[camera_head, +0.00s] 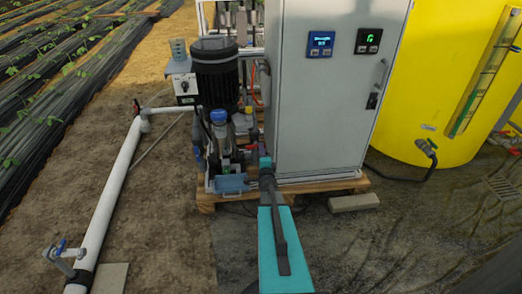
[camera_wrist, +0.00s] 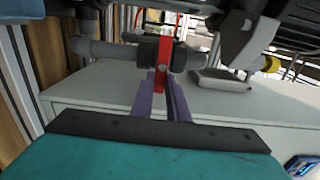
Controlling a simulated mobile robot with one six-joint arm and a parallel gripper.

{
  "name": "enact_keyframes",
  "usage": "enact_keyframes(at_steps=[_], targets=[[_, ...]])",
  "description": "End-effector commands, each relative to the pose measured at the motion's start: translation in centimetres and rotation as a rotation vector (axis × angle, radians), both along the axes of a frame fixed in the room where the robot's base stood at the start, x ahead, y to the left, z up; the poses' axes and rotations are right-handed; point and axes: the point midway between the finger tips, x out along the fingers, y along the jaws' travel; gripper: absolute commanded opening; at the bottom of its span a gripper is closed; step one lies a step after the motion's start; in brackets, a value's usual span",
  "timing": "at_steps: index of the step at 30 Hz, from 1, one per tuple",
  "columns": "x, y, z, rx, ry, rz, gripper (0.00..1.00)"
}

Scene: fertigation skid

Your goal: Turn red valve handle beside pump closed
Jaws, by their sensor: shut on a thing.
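The red valve handle (camera_wrist: 162,66) shows in the wrist view, upright in the picture, in front of a dark valve body on a grey pipe (camera_wrist: 100,49). The two purple fingers of my gripper (camera_wrist: 163,84) are shut on its lower part, one on each side. In the head view my teal arm reaches forward to the pump skid, beside the grey cabinet. There the gripper's fingers and the gripped handle are hidden behind my arm. The pump (camera_head: 216,75) with its black motor stands left of the cabinet.
The grey cabinet (camera_head: 325,110) stands close on the right, on a wooden pallet (camera_head: 207,200). A yellow tank (camera_head: 430,85) stands further right. Bare soil lies between pipe and skid.

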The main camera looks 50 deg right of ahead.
Motion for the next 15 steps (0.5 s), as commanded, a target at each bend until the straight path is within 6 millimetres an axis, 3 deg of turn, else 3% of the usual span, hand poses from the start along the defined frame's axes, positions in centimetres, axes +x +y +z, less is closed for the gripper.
enact_keyframes(at_steps=[11, 12, 15], targets=[[0.24, 0.06, 0.12, 0.004, -0.009, 0.003, 0.0], [0.24, 0.06, 0.12, 0.004, -0.009, 0.003, 0.17], [0.19, 0.04, 0.1, 0.004, -0.007, 0.002, 0.33]])
